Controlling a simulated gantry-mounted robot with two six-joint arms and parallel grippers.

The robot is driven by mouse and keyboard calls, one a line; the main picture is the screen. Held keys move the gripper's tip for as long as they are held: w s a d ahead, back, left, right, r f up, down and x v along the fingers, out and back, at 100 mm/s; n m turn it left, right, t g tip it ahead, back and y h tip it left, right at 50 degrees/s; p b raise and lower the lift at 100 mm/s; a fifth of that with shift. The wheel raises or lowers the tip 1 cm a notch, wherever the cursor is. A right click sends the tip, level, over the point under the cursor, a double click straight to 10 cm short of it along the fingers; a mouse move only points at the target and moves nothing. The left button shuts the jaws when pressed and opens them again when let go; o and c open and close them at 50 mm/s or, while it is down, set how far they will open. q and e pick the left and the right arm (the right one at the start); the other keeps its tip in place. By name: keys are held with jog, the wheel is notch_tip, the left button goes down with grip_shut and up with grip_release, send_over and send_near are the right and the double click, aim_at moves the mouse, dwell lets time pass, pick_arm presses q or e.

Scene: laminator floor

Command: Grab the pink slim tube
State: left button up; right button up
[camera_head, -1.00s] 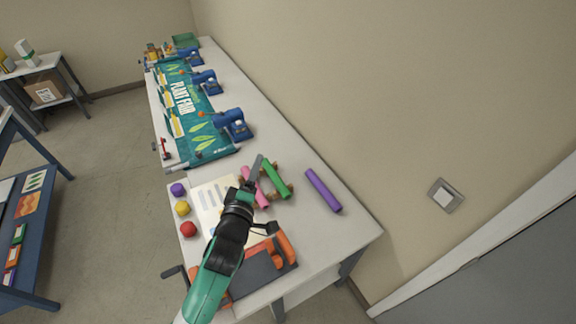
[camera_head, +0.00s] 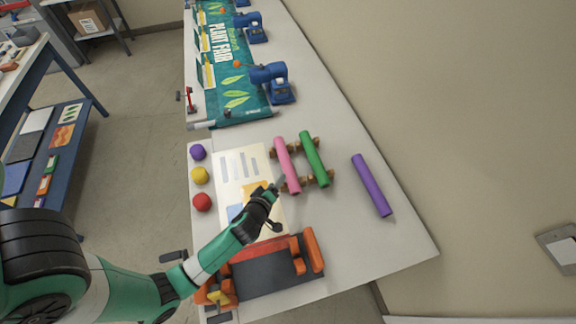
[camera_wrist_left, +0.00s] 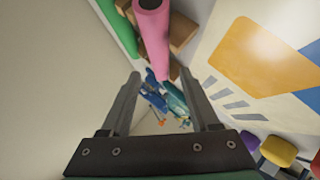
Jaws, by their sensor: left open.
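The pink slim tube (camera_head: 287,164) lies on a wooden rack (camera_head: 324,180) on the white table, beside a green tube (camera_head: 314,160). My left gripper (camera_head: 275,188) is open and empty, close to the pink tube's near end and above the paper sheet. In the left wrist view, the pink tube (camera_wrist_left: 152,38) shows at the top, ahead of the open fingers (camera_wrist_left: 164,82) and not between them. The green tube (camera_wrist_left: 117,28) is left of it there. I cannot tell the exact gap to the tube. My right gripper is not in view.
A purple tube (camera_head: 372,185) lies right of the rack. A printed sheet (camera_head: 232,165) and purple, yellow and red balls (camera_head: 202,202) are left. A green banner (camera_head: 225,70) lies behind. The table's right side is mostly clear.

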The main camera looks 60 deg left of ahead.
aim_at(285, 170)
pick_arm(q)
jog(key=b+x, duration=0.2)
jog(key=x, duration=0.4)
jog(key=shift+w+a, duration=0.1)
jog(key=shift+w, duration=0.1)
jog(key=b+x, duration=0.3)
jog(key=x, duration=0.2)
jog(key=shift+w, duration=0.15)
grip_shut()
